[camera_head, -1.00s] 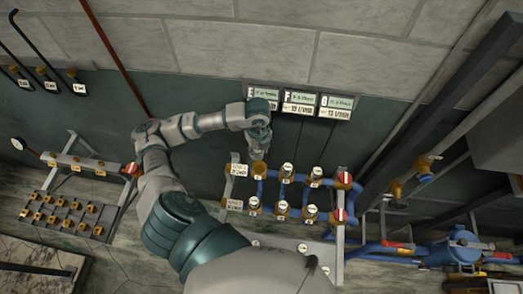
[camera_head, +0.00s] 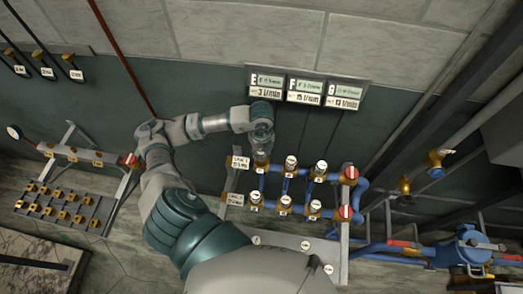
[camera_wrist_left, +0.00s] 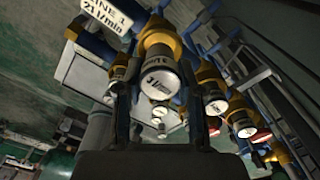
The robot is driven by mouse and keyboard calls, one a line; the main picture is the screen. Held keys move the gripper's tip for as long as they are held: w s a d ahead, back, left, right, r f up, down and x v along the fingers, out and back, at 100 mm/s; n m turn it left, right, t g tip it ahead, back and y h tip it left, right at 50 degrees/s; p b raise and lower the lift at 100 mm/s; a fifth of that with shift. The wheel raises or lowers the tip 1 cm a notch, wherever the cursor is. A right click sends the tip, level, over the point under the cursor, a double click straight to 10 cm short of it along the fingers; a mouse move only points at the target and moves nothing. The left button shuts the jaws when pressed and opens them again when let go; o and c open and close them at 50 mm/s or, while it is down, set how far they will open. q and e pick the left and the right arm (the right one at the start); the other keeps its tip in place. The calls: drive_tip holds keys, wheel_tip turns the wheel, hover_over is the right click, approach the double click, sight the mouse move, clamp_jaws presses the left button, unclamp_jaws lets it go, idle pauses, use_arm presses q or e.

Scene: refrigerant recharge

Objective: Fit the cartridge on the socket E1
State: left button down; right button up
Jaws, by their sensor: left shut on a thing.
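My left gripper (camera_head: 261,154) is at the upper left socket of the blue pipe manifold, beside the LINE 1 label (camera_head: 239,163). In the left wrist view its two dark fingers (camera_wrist_left: 157,112) are shut on a cartridge (camera_wrist_left: 160,82) with a white round face and dark print. A gold socket collar (camera_wrist_left: 160,38) lies directly behind the cartridge, in line with it. I take this for socket E1; its own mark is not readable. The cartridge looks against the collar, but I cannot tell how deeply it sits. My right gripper is not in view.
Several white-capped cartridges, such as one at the top middle (camera_head: 291,163), stand close by on the manifold. Red-faced valves (camera_head: 350,174) are at its right end. Flow displays (camera_head: 306,89) hang above. A rack of gold fittings (camera_head: 61,203) stands at the left.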

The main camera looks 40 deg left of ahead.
use_arm(q)
drive_tip(key=shift+d+f, duration=0.15)
drive_tip(key=shift+b, duration=0.35)
idle(0.5)
drive_tip(key=shift+f, duration=0.2)
drive_tip(key=shift+f+b, duration=0.65)
drive_tip(key=shift+b, duration=0.1)
drive_tip(key=shift+f, duration=0.15)
drive_tip(key=shift+f+b, duration=0.55)
drive_tip(key=shift+b, duration=0.05)
drive_tip(key=c, duration=0.7)
unclamp_jaws()
drive_tip(key=shift+o, duration=0.2)
